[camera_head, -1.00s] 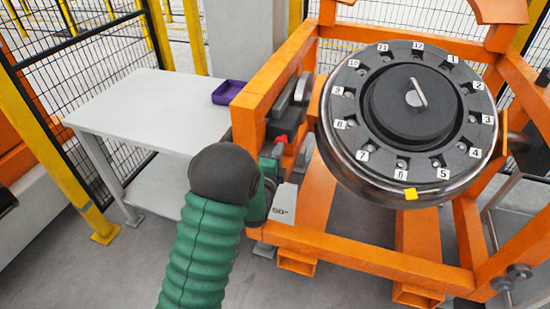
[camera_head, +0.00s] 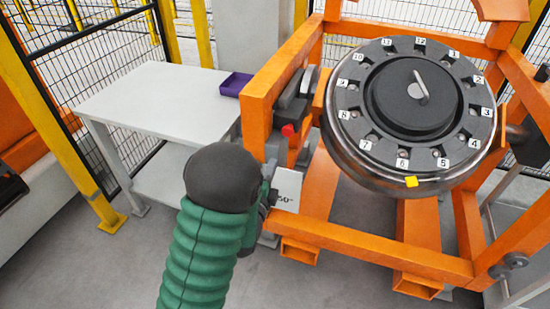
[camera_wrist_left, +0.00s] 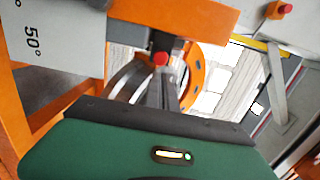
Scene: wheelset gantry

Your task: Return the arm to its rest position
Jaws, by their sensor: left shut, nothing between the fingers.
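My left arm, with a green ribbed sleeve and a dark rounded joint, comes up from the bottom of the head view. My left gripper (camera_head: 271,193) shows only as a small dark part beyond that joint, beside the white 50° plate (camera_head: 288,188) on the orange gantry (camera_head: 355,248). It is shut and empty. In the left wrist view, the green wrist housing fills the bottom, with the narrow grey fingers (camera_wrist_left: 160,88) pointing away above it. A red knob (camera_wrist_left: 160,59) shows just beyond them. My right gripper is not in view.
The wheel (camera_head: 350,172) with a numbered ring and a yellow mark sits in the gantry at right. A pale table (camera_head: 150,105) with a purple tray (camera_head: 235,84) stands at left. A mesh fence with yellow posts runs behind. Grey floor is clear left of my arm.

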